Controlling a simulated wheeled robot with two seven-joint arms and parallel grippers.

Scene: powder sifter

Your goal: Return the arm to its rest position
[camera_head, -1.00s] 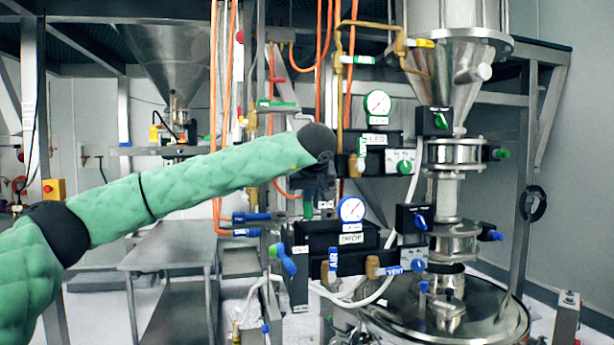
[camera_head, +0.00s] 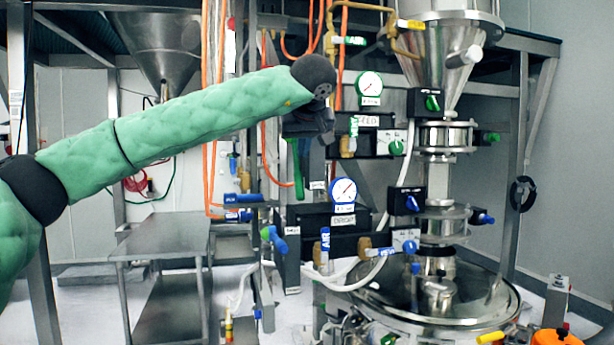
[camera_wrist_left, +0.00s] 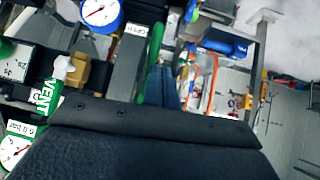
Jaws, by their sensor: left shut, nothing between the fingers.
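My left arm, covered in green quilted fabric, comes in from the left of the head view and slopes up to a black wrist. My left gripper (camera_head: 306,127) hangs below this wrist, dark against the dark valve panel behind it. It is shut and holds nothing. My right arm and gripper are not in view.
Behind the gripper stand a green-marked gauge (camera_head: 369,84) and a blue-marked gauge (camera_head: 343,190) with valves. A steel hopper (camera_head: 446,50) stands above a round vessel lid (camera_head: 470,300) at right. A steel table (camera_head: 162,240) stands lower left. An orange object (camera_head: 556,338) shows at bottom right.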

